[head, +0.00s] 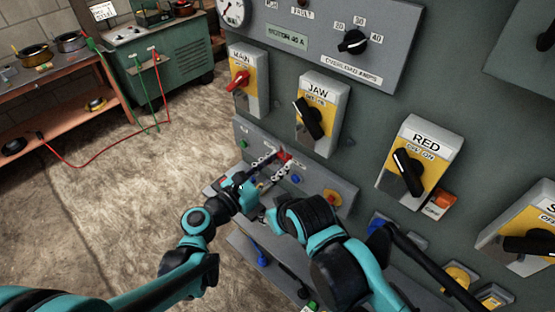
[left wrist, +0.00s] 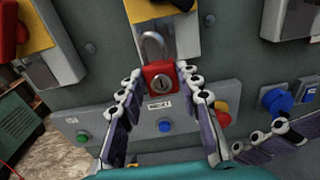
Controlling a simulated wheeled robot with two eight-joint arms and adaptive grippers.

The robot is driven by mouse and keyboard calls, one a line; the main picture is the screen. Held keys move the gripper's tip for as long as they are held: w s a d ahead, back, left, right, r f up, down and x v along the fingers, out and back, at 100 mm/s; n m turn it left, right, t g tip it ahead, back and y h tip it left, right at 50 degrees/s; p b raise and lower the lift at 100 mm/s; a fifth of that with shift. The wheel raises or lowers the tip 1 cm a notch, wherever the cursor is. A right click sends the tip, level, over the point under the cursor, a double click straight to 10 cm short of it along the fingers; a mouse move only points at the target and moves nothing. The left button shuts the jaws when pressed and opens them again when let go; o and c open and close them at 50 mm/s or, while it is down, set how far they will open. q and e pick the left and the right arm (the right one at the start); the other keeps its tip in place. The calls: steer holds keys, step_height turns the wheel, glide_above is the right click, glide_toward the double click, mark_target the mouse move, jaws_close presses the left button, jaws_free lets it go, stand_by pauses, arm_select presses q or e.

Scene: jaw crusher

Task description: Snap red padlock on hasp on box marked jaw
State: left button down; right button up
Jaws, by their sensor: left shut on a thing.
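A red padlock (head: 284,155) is held between the fingertips of my left gripper (head: 270,169), in front of the grey panel. In the left wrist view the padlock (left wrist: 161,79) is upright, keyhole towards me, its grey shackle (left wrist: 154,45) pointing up. My left gripper (left wrist: 160,90) is shut on its body. The box marked JAW (head: 323,105) is above the padlock in the head view, with a yellow plate and a black handle (head: 308,118). I cannot make out the hasp. My right gripper (left wrist: 274,139) shows at the right; its jaw state is unclear.
Boxes marked MAIN (head: 248,80) and RED (head: 415,165) flank the JAW box. A button strip (head: 340,185) with a blue button and a red knob is below. A green cabinet (head: 165,85) and workbench stand left, with open floor before them.

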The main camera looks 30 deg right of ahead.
arm_select(q)
steer(key=shift+d+r, duration=0.15)
steer(key=shift+r, duration=0.2)
steer(key=shift+b+x, duration=0.4)
steer(key=shift+x, duration=2.4)
steer(key=shift+r, duration=0.15)
steer(key=shift+w+d, duration=0.1)
steer(key=shift+w+d+b, duration=0.15)
steer(key=shift+d+b, duration=0.15)
steer(key=shift+d, duration=0.05)
steer(key=shift+w+d, duration=0.25)
steer(key=shift+d, duration=0.4)
